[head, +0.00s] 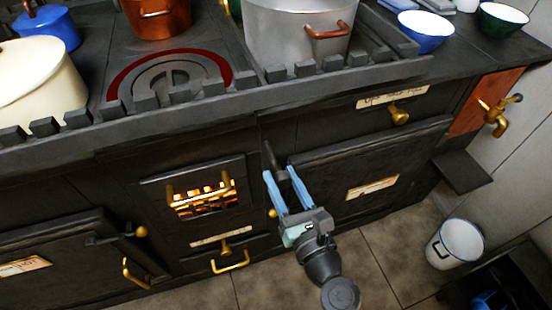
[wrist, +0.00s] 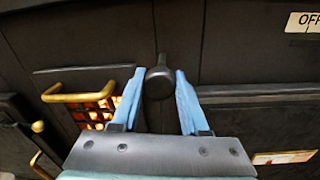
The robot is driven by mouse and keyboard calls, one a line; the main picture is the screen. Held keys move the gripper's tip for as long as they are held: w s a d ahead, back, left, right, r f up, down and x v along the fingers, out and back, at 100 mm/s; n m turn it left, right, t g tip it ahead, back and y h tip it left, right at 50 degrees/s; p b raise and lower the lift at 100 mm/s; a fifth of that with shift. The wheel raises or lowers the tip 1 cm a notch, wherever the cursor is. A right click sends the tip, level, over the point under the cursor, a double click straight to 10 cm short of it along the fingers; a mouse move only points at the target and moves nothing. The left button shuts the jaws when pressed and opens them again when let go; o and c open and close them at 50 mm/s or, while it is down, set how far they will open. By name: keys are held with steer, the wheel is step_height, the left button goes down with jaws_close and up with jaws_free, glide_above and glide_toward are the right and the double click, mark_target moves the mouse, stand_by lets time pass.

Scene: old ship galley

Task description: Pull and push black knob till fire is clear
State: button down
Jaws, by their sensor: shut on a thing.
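The black knob (head: 282,174) is on a dark rod at the stove front, just right of the fire grate. In the wrist view the round knob end (wrist: 158,83) is between my blue fingertips. My gripper (head: 279,172) is shut on it, with one finger on each side; it also shows in the wrist view (wrist: 159,78). The fire (head: 203,201) glows orange behind the bars of a small grate door left of the knob. Part of this glow shows in the wrist view (wrist: 97,110). The rod's base is partly hard to make out.
Brass handles (head: 230,262) stick out below the grate. A closed oven door (head: 400,160) is right of the knob. Pots, including a grey one (head: 285,35), stand on the stovetop behind a raised rail. A white bucket (head: 455,243) stands on the floor at right.

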steer(key=shift+s, duration=0.35)
steer(key=shift+c, duration=2.2)
jaws_free()
steer(key=shift+d, duration=0.1)
steer(key=p+v, duration=0.1)
steer(key=v, duration=1.2)
